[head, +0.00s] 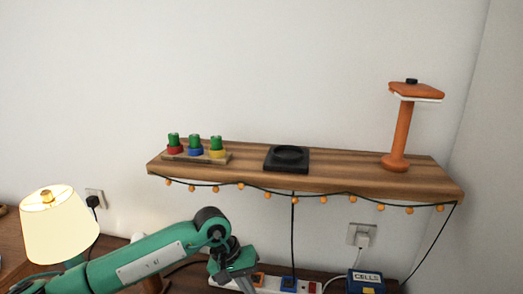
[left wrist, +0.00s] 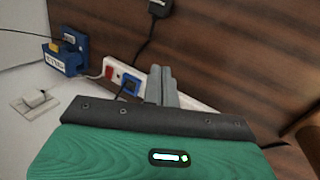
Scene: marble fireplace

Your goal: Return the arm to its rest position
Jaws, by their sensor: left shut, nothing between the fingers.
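My left arm comes in from the lower left of the head view, green with dark joints. Its gripper (head: 246,284) points down at the bottom edge, in front of the left part of a white power strip (head: 272,286). In the left wrist view the grey fingers (left wrist: 161,84) are together and empty, with the power strip (left wrist: 188,101) behind them. I cannot tell whether the fingers touch the strip. My right gripper is in neither view.
A wooden shelf (head: 345,177) with hanging string lights holds colored pegs (head: 195,146), a black square pad (head: 286,158) and an orange stand (head: 402,130). A lit lamp (head: 58,222) stands left of my arm. A blue "CELLS" box (head: 366,282) is at lower right.

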